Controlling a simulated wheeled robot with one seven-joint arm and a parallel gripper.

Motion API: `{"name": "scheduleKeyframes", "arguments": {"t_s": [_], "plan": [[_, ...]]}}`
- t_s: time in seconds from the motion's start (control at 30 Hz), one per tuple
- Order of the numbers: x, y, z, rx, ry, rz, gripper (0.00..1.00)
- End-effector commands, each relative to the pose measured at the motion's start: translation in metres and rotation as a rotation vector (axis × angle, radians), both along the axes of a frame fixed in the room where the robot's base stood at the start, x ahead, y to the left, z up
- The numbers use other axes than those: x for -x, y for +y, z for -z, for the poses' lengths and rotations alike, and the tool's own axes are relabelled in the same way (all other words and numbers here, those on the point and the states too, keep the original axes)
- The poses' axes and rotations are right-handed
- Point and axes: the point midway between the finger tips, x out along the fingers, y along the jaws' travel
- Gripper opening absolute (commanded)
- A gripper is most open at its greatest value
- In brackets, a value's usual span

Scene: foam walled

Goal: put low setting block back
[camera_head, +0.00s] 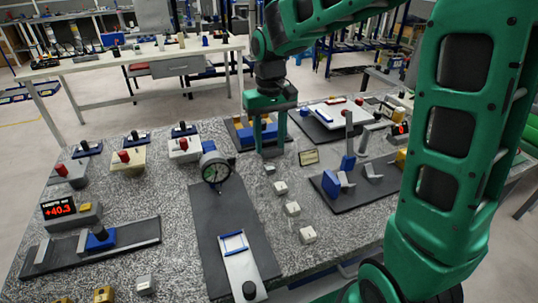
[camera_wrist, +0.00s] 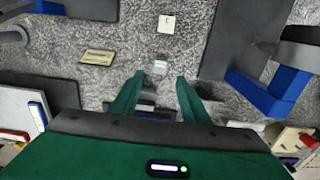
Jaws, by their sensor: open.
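My gripper (camera_head: 270,149) points down over the granite table, its green fingers apart. In the wrist view the fingertips (camera_wrist: 160,80) stand on either side of a small grey block (camera_wrist: 159,67), which lies just past them. The same small block shows in the head view (camera_head: 270,169), below the fingers. Nothing is visibly held. A row of pale blocks runs from there toward the front: one (camera_head: 280,187), another (camera_head: 292,208) and a larger one (camera_head: 308,234). I cannot tell which one is the low setting block; the lettering is too small.
A dial gauge (camera_head: 216,170) stands left on a dark mat (camera_head: 214,222). A small card (camera_head: 309,158) lies to the right, before a dark mat (camera_head: 377,191) with blue and grey parts. A tray (camera_head: 236,139) is behind my gripper. A red readout (camera_head: 60,208) stands far left.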

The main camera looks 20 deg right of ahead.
Motion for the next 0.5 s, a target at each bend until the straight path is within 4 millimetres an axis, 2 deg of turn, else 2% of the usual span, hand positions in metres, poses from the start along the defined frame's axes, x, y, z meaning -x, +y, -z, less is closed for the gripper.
{"name": "scheduleKeyframes", "arguments": {"t_s": [0.1, 0.2, 0.5], "plan": [[-0.001, 0.000, -0.020, -0.001, -0.004, -0.001, 0.42], [0.000, 0.001, -0.031, -0.001, -0.002, -0.001, 0.42], [0.000, 0.000, -0.042, 0.000, 0.000, -0.001, 0.42]]}}
